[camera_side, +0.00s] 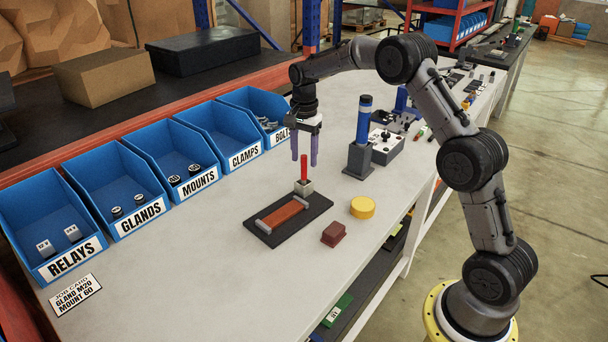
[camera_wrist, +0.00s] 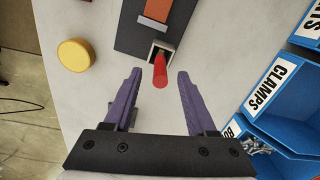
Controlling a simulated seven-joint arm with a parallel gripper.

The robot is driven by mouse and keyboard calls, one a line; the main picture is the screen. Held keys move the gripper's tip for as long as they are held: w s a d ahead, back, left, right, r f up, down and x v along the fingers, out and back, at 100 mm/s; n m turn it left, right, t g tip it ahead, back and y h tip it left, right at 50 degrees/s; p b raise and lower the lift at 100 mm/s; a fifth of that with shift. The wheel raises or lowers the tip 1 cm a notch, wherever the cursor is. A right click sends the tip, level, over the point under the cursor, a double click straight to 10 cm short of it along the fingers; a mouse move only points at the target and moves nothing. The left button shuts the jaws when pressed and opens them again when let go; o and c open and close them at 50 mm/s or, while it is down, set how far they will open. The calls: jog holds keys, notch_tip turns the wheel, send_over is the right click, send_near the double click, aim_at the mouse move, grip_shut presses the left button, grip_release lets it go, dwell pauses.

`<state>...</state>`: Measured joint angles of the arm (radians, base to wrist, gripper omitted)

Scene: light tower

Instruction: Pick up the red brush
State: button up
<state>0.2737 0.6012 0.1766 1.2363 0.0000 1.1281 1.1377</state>
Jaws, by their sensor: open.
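The red brush (camera_side: 304,166) shows as a slim red rod standing upright in a small grey square holder (camera_side: 303,187) at the far end of a dark base plate (camera_side: 259,229). Its lower end is hidden in the holder. In the wrist view the red brush (camera_wrist: 160,74) appears between the two purple fingertips, touching neither. My gripper (camera_side: 303,161) points down over the holder, open and empty, with its fingertips near the height of the brush's top. The gripper (camera_wrist: 159,78) also shows spread in the wrist view.
An orange-brown strip (camera_side: 283,215) lies on the plate. A yellow disc (camera_side: 362,207) and dark red block (camera_side: 334,233) sit to its right. A blue-topped post (camera_side: 363,120) stands behind to the right. Blue bins, including Clamps (camera_side: 245,156), line the left.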

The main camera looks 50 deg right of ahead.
aim_at(304, 178)
jog(key=shift+f, duration=2.95)
jog(key=shift+c, duration=0.2)
grip_shut()
